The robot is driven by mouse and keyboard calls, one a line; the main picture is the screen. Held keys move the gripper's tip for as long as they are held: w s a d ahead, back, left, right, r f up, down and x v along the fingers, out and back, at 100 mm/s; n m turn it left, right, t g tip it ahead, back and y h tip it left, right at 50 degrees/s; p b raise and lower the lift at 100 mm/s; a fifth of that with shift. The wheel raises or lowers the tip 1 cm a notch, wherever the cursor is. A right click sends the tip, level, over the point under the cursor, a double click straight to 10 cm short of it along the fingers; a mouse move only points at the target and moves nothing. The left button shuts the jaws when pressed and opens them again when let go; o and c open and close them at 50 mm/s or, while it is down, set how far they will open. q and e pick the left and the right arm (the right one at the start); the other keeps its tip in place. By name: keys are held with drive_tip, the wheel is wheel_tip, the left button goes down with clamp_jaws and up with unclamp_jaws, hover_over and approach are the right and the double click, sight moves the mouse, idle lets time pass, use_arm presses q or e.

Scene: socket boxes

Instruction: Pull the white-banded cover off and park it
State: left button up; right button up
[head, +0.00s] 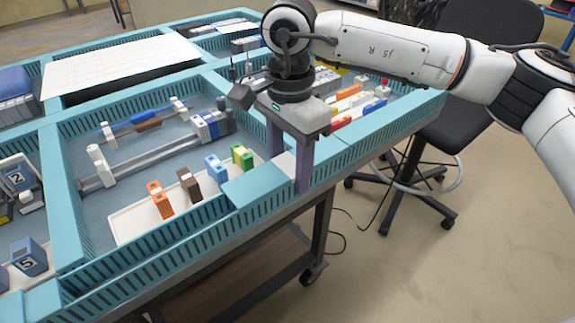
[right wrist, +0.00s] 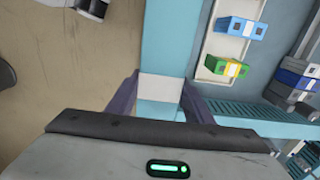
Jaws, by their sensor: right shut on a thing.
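The teal cover (head: 252,186) lies over the front wall of the crate, and its white band (head: 285,163) is at the end under my right gripper. My right gripper (head: 290,172) points down and is shut on the cover, with one finger on each side of the white band. In the right wrist view the white band (right wrist: 160,88) sits between the two fingers, with teal (right wrist: 166,35) beyond and nearer. The cover appears to rest on the crate; any gap below is hidden. My left gripper is not in view.
Left of the cover, a white tray (head: 132,221) holds orange (head: 160,199), brown (head: 190,186), blue (head: 215,169) and green (head: 243,157) blocks. A grey rail (head: 135,174) lies behind. The right compartment holds several coloured blocks. A black chair (head: 430,140) stands right of the table.

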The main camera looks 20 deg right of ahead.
sight(289, 165)
drive_tip(key=shift+r, duration=0.1)
drive_tip(key=shift+r+p, duration=0.75)
drive_tip(key=shift+r, duration=0.4)
drive_tip(key=shift+r+p, duration=0.85)
drive_tip(key=shift+r, duration=0.5)
drive_tip(key=shift+f, duration=0.1)
